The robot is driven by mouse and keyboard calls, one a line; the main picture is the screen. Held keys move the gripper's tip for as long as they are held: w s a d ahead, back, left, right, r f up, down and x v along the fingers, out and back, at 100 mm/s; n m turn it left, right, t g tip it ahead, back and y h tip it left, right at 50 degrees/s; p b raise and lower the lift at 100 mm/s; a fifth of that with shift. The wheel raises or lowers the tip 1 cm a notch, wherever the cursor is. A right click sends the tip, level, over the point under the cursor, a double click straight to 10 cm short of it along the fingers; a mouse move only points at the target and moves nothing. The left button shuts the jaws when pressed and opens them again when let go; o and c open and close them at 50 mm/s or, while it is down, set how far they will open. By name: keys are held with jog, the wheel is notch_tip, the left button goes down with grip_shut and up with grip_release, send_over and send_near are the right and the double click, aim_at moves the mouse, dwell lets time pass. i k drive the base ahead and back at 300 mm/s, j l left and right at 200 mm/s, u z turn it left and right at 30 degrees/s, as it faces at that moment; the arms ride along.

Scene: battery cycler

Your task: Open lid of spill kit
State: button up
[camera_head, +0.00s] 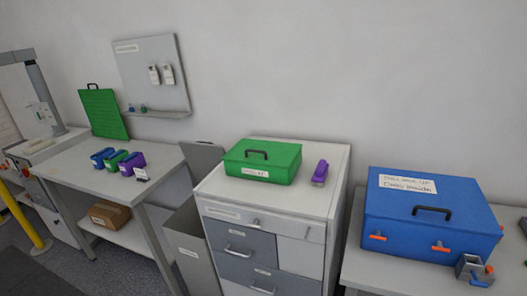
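No label that I can read for certain says spill kit, so I cannot tell which box it is. A green box (261,164) with a black handle on its shut lid and a small white label sits on the white drawer cabinet. A larger blue box (395,222) stands on the right-hand table. Its lid is shut, with a large white label on top, a black handle and orange latches at the front. My gripper is not in view.
A purple object (320,173) lies beside the green box. Blue, green and purple items stand on the left table (75,172), with a green panel (103,113) upright behind them. A grey-orange fixture (470,268) stands by the blue box. A grey bin (190,247) stands between table and cabinet.

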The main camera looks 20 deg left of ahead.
aim_at(279, 155)
jog(key=i+j+u, duration=0.1)
jog(key=i+j, duration=0.15)
jog(key=i, duration=0.35)
jog(key=i+j+u, duration=0.1)
jog(key=i, duration=0.45)
jog(key=i+j+u, duration=0.1)
jog(key=i+j, duration=0.15)
jog(key=i, duration=0.35)
jog(key=i+j, duration=0.1)
jog(key=i, duration=0.5)
jog(key=j+u, duration=0.05)
